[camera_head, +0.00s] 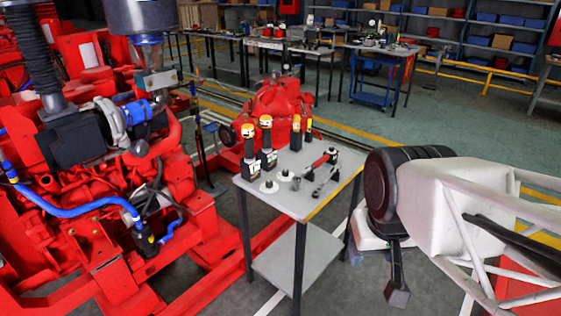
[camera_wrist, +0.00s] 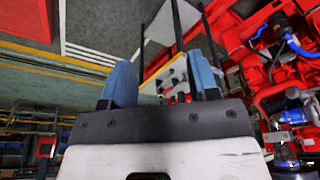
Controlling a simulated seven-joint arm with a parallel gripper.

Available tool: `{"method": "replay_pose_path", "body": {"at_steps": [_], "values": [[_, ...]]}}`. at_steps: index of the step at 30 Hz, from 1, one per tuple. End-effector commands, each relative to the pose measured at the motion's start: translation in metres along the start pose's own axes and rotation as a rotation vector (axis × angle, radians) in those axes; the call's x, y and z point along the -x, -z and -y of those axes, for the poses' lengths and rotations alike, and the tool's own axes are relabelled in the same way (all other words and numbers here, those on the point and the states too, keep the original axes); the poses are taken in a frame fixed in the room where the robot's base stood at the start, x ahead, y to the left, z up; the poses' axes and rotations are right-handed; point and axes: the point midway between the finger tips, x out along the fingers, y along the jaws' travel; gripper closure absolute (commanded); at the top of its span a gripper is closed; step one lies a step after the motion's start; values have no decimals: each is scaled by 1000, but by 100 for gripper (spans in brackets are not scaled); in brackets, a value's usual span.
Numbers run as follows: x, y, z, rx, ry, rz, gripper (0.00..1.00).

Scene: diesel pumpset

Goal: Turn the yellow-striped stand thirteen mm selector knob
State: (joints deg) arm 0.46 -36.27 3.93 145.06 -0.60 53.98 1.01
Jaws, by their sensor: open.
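The yellow-striped stand (camera_head: 262,198) is a grey-topped table with dark legs and a yellow edge on its right side. Several upright black tools with yellow tops (camera_head: 266,142) stand on it. I cannot tell which part is the thirteen mm selector knob. My gripper (camera_wrist: 161,78) shows two blue fingers, spread apart with nothing held between them. Part of the stand (camera_wrist: 168,74) shows beyond them, apart from the fingers. The fingers are not clearly seen in the head view.
A red engine with blue hoses (camera_head: 110,170) fills the left side. A red pump unit (camera_head: 278,105) is behind the stand. Workbenches (camera_head: 385,50) and shelves stand at the back. Open floor (camera_head: 440,120) lies right of the stand, behind my arm.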

Motion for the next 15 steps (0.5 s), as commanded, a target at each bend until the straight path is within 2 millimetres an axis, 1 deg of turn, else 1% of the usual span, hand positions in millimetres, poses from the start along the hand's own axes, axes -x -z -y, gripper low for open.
{"method": "replay_pose_path", "body": {"at_steps": [5, 8, 11, 15], "values": [[1, 8, 0, -12, 0, 2, 40], [3, 18, 1, -30, 0, 6, 40], [5, 34, 2, -58, 1, 11, 40], [7, 63, 3, -110, 1, 21, 40]]}}
